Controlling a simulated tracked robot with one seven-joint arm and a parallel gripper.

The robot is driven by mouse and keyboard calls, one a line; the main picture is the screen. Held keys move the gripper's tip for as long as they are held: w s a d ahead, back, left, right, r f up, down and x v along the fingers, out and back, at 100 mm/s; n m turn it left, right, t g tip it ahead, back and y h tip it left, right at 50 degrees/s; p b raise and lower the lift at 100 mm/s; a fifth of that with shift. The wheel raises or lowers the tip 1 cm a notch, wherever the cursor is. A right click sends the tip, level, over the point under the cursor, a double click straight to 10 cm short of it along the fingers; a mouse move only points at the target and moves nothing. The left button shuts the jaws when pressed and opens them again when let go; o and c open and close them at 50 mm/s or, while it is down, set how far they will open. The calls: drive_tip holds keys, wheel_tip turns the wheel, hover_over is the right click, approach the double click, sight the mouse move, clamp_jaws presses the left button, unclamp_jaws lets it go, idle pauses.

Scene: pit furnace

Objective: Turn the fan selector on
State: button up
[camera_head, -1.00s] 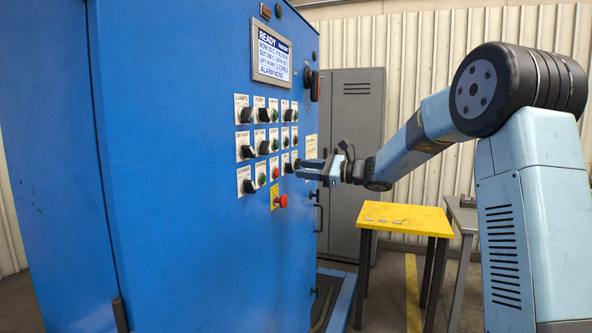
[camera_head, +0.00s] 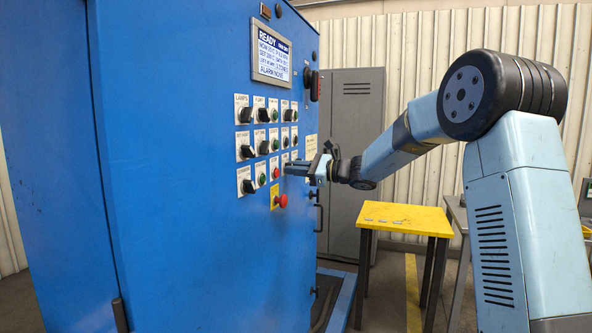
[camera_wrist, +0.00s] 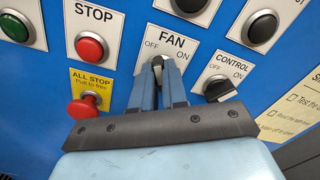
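The fan selector (camera_wrist: 157,61) is a dark knob on a white plate marked FAN (camera_wrist: 172,38), with OFF at left and ON at right, in the wrist view. My gripper (camera_wrist: 158,68) has its two blue fingertips on either side of this knob and appears closed on it. The fingertips hide most of the knob, so I cannot tell which way it points. In the head view my gripper (camera_head: 288,168) reaches the lower right of the blue cabinet's panel, and the selector is hidden behind it.
The control selector (camera_wrist: 219,89) is close at right of my fingers. The red all stop button (camera_wrist: 83,112) sticks out at lower left, and the red stop button (camera_wrist: 90,47) is above it. A yellow table (camera_head: 400,217) stands behind the arm.

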clamp_jaws()
drive_tip(key=m, duration=1.1)
drive_tip(key=shift+w+d+m, duration=0.1)
drive_tip(key=shift+w+m, duration=0.1)
drive_tip(key=shift+m, duration=0.4)
idle(0.4)
drive_tip(key=o, duration=0.6)
unclamp_jaws()
drive_tip(key=shift+c, duration=0.2)
drive_tip(key=v, duration=1.3)
drive_tip(key=shift+d, duration=0.4)
